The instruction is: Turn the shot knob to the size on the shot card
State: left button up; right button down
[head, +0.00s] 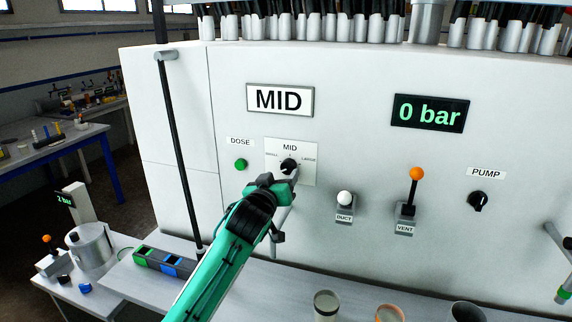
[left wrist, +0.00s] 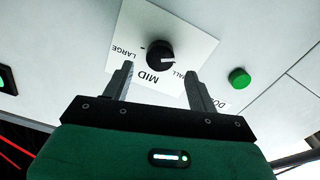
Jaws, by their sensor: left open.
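The shot card (head: 279,100) on the white panel reads MID. Below it, the black shot knob (head: 288,165) sits on a white plate marked SMALL, MID and LARGE. In the left wrist view the knob (left wrist: 160,55) shows a white pointer mark on its right side, the side of the partly hidden SMALL label. My left gripper (head: 284,180) is in front of the knob, covering part of the plate. In the left wrist view my left gripper (left wrist: 159,76) is open, with the knob just beyond its fingertips, apart from them. My right gripper is not in view.
A green DOSE button (head: 241,164) is left of the plate. A white-topped DUCT lever (head: 344,199), an orange-topped VENT lever (head: 415,175) and the PUMP knob (head: 478,200) are to the right. The display (head: 430,113) reads 0 bar. Cups (head: 326,304) stand below on the bench.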

aim_at(287, 168)
pick_arm(q)
jog(key=shift+p+x, duration=0.8)
jog(key=shift+x, duration=1.75)
jog(key=c, duration=1)
